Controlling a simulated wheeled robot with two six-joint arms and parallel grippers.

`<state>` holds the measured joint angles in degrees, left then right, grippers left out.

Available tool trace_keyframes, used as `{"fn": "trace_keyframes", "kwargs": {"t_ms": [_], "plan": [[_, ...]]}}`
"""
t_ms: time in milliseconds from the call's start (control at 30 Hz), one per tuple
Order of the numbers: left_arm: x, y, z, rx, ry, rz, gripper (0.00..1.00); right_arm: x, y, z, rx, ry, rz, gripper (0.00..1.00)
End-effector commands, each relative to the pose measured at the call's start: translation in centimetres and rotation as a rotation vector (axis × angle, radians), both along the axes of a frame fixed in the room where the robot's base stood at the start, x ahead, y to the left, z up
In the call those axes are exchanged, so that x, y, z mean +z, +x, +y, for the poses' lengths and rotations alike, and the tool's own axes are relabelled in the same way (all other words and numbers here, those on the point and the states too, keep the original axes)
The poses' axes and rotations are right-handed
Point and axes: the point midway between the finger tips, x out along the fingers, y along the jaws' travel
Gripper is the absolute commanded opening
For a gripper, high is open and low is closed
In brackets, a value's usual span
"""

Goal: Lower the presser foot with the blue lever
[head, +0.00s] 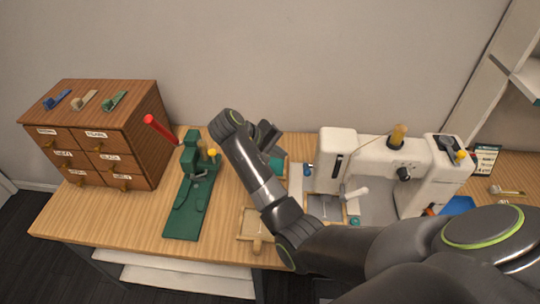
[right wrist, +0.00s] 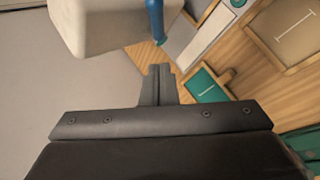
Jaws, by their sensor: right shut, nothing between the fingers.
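The white sewing machine (head: 375,155) stands on the right half of the table. Its blue lever (head: 307,170) sticks out low at the left end of the machine head. In the right wrist view the blue lever (right wrist: 155,18) hangs down beside the white machine head (right wrist: 100,22). My right gripper (head: 268,138) is left of the machine head, shut and empty. In the right wrist view its closed fingers (right wrist: 157,82) point toward the lever, with a gap visible between them in the picture. I cannot make out the presser foot clearly. My left gripper is not in view.
A green machine (head: 183,205) with a red handle (head: 160,129) stands left of my right arm. A wooden drawer cabinet (head: 95,130) is at the far left. A small wooden tray (head: 247,232) lies near the front edge. Wall behind; bare table (head: 80,215) at front left.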

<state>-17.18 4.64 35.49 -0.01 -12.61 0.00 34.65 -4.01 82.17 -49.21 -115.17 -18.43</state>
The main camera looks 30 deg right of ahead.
Motion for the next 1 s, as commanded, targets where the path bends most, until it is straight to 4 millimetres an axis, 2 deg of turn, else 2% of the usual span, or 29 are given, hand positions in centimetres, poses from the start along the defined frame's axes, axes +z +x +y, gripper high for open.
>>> {"fn": "trace_keyframes", "kwargs": {"t_ms": [33,133,200,333,533,1000], "plan": [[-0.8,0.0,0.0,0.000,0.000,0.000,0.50,-1.1,-0.1,-0.9,-0.002,-0.004,0.001,0.00],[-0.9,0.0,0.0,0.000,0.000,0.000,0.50,-2.4,-0.2,-2.3,-0.004,-0.004,0.003,0.00],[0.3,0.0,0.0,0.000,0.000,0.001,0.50,-2.3,-1.1,-2.6,-0.002,0.000,0.002,0.00],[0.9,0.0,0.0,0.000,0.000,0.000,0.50,-3.0,-2.1,-3.4,-0.002,0.002,0.002,0.00],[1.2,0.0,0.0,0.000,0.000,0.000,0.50,-3.6,-2.8,-3.9,-0.002,0.002,0.000,0.00],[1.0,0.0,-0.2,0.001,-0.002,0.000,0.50,-3.9,-2.9,-4.3,-0.002,-0.008,-0.015,0.00]]}}
